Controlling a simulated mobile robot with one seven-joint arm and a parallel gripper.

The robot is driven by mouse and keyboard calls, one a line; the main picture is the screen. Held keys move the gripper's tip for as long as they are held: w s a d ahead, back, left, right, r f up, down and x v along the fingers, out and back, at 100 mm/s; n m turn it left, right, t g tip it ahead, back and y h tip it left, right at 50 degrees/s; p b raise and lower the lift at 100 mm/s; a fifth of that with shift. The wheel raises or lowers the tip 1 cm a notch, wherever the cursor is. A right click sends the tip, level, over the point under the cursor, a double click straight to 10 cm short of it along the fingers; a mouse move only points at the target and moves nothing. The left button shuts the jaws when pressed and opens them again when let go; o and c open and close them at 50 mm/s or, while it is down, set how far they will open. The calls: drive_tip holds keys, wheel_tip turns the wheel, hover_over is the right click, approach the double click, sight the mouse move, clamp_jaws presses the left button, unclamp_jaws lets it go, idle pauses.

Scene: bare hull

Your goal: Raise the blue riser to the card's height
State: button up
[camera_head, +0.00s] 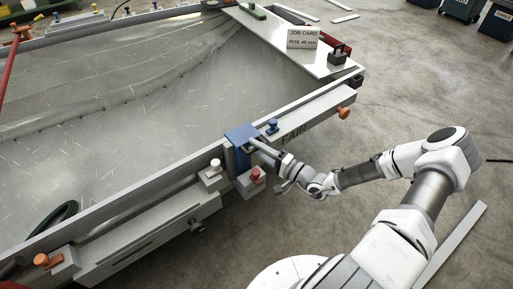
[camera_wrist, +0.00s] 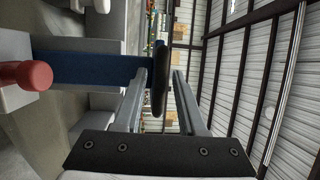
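The blue riser (camera_head: 240,134) stands in a grey bracket on the near rail of the hull frame, its flat top slightly above the rail. The job card (camera_head: 302,39) on the far-right plate reads "RISE 40 mm". My gripper (camera_head: 256,143) is at the right edge of the riser's top. In the wrist view, the fingers of my gripper (camera_wrist: 161,78) lie either side of the riser's dark plate edge, with a gap visible on the right finger's side. The riser's blue post (camera_wrist: 90,69) runs left from the plate. A red knob (camera_head: 257,174) sits on the bracket, also in the wrist view (camera_wrist: 28,75).
A white knob (camera_head: 213,169) and a blue knob (camera_head: 272,126) flank the riser. Orange knobs (camera_head: 343,112) sit along the rail's ends. A dark hoop (camera_head: 53,217) lies at lower left. The concrete floor right of the rail is mostly clear.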

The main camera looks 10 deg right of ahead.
drive_tip(key=shift+s, duration=0.1)
drive_tip(key=p+v, duration=0.2)
drive_tip(key=v, duration=1.5)
drive_tip(key=shift+s, duration=0.15)
